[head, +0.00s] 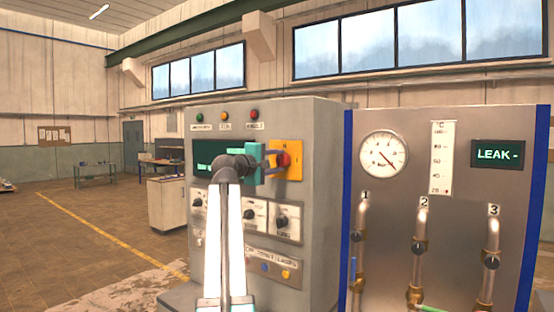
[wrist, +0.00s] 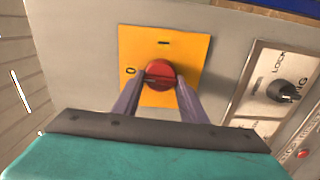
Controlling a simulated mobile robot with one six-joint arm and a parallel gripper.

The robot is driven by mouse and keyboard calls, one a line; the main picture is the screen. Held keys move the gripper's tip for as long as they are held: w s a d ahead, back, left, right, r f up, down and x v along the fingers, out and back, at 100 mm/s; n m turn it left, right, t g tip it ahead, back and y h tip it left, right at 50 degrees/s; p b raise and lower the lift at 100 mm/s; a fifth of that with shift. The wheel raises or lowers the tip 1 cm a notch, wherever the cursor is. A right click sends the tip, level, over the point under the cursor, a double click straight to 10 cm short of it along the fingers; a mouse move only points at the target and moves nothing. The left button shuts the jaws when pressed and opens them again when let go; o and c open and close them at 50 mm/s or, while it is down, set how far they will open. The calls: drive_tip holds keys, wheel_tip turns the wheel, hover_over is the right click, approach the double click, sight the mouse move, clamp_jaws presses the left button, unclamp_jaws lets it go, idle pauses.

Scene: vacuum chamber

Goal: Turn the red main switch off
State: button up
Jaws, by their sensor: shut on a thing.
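The red main switch (wrist: 160,75) is a round red knob on a yellow plate (wrist: 190,48) on the grey cabinet front. In the wrist view a "0" mark shows left of the knob and a short bar mark above it. My gripper (wrist: 161,88) is shut on the red knob, one finger on each side. In the head view the red switch (head: 283,159) shows at the right of my gripper (head: 272,160), on the yellow plate (head: 292,174). My arm hides part of the cabinet display and front there.
The grey cabinet (head: 322,135) also carries lamps on top, black knobs (head: 283,222) and small buttons below the switch. To its right stands a panel with a gauge (head: 384,154), pipes, valves and a "LEAK" display (head: 497,154). The floor at left is open.

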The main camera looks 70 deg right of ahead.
drive_tip(key=shift+n, duration=0.3)
drive_tip(key=o, duration=1.1)
drive_tip(key=shift+c, duration=0.2)
drive_tip(key=shift+a, duration=0.1)
drive_tip(key=b+v, duration=0.4)
drive_tip(key=v, duration=0.9)
drive_tip(key=shift+a, duration=0.3)
drive_tip(key=shift+w, duration=0.15)
